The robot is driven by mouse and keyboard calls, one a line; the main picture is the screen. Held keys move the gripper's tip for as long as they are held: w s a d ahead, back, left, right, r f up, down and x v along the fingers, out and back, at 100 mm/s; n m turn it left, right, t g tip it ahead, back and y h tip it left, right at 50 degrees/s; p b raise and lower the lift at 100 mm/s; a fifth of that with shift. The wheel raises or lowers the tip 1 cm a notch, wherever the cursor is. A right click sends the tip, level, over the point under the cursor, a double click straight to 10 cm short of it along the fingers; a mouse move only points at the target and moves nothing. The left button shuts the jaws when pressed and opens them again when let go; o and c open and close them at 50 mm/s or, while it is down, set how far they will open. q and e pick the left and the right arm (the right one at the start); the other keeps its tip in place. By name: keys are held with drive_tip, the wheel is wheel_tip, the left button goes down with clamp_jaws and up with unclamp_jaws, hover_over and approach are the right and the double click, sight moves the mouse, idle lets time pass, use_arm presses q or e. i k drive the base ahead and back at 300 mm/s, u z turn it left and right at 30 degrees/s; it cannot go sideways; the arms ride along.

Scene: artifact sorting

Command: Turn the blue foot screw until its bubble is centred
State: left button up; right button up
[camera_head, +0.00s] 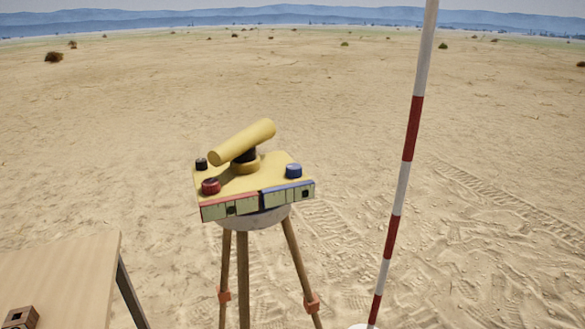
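The yellow levelling instrument (262,168) stands on a tripod in the middle of the head view. Its blue foot screw (293,170) is on the top plate at the right. The blue-edged bubble vial (275,199) is on the right half of the front face. A small dark mark in it, seemingly the bubble (305,193), sits right of the middle, near the right end. The red foot screw (211,186) is at the left front, above the red-edged vial (215,212), whose dark mark is near its middle. Neither gripper is in view.
A black knob (201,164) is at the plate's back left. A red-and-white pole (399,190) stands right of the tripod (243,280). A wooden table (70,275) with a small brown block (21,318) is at lower left. Open sand lies around.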

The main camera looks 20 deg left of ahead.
sight(294, 171)
drive_tip(key=z, duration=1)
drive_tip(key=k, duration=1.65)
drive_tip(key=u, duration=0.25)
